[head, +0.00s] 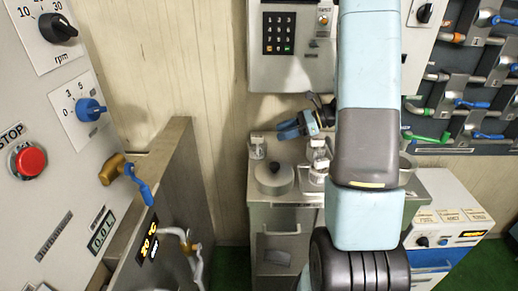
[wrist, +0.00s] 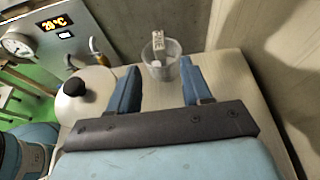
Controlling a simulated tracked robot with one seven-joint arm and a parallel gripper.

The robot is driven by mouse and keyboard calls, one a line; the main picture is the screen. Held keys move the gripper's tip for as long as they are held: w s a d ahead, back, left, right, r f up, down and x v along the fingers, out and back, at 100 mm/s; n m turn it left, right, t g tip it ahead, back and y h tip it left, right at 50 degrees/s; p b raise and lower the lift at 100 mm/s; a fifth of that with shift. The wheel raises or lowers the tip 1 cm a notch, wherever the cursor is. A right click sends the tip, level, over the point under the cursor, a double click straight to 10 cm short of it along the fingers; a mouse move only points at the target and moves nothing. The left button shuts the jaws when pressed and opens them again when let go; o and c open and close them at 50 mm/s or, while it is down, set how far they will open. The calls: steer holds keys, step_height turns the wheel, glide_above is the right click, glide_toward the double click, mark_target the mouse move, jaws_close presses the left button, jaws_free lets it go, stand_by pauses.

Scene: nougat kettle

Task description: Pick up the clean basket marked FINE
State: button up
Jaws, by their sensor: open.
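A small clear container (wrist: 160,68) with an upright white tag stands on the cabinet top in the wrist view, ahead of my gripper (wrist: 158,67) and between the lines of its two blue fingers. It appears to be the small tagged container (head: 257,149) at the cabinet's back left in the head view. A second tagged container (head: 318,163) stands further right. My gripper (head: 299,125) is open and empty above the cabinet, pointing left.
A round pale lid with a black knob (head: 272,178) sits on the cabinet top (head: 288,202); it also shows in the wrist view (wrist: 84,98). A keypad box (head: 291,45) hangs behind.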

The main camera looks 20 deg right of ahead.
mark_target(264, 143)
steer(key=shift+x, duration=3.8)
steer(key=shift+r, duration=0.1)
steer(key=shift+c, duration=0.3)
jaws_close()
